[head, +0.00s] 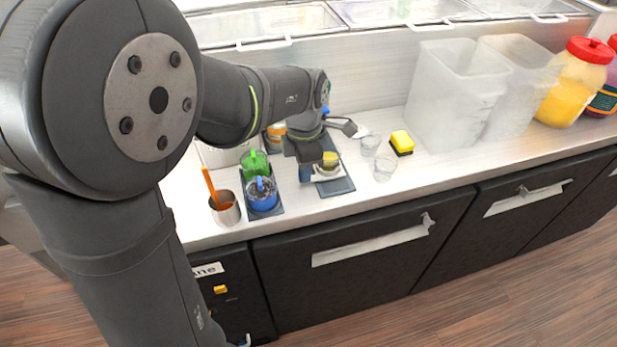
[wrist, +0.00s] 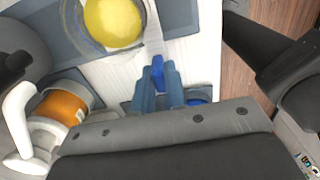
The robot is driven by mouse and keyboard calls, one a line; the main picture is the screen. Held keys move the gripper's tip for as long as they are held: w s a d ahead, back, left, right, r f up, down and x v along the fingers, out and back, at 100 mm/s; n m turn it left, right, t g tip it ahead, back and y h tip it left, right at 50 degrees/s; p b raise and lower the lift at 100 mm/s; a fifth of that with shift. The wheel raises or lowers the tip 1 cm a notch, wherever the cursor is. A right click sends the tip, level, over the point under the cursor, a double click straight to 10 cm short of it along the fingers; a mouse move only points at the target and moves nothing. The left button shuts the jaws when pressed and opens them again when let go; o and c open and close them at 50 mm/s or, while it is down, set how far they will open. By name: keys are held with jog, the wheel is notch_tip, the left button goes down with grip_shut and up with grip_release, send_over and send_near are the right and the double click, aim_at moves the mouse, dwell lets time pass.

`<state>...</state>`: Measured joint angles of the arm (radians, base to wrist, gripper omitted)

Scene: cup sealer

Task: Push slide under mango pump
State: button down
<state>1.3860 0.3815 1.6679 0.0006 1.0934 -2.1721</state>
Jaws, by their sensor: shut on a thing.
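A clear cup with yellow contents (head: 330,159) stands on a dark grey-blue slide plate (head: 338,187) on the counter. In the wrist view the yellow cup (wrist: 112,22) is at the top, on the slide (wrist: 50,22). An orange-filled jar (wrist: 66,106) with a white pump spout (wrist: 19,112) is at the left there, apart from the cup; it may be the mango pump. My gripper (head: 306,160) is low beside the cup. In the wrist view its fingers (wrist: 158,78) close on a small blue handle, with a pale strip running toward the cup. My arm partly hides the slide.
Green (head: 254,163) and blue (head: 262,194) containers stand on a dark tray left of my gripper. A metal cup (head: 225,208) with an orange handle is further left. Clear cups (head: 384,168) and a yellow sponge (head: 402,141) are right. The front counter strip is clear.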

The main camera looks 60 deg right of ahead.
jog(key=shift+w+d, duration=0.3)
jog(key=c, duration=1.5)
grip_release()
jog(key=shift+o, duration=0.2)
notch_tip(320, 180, up, 18)
jog(key=shift+f, duration=0.25)
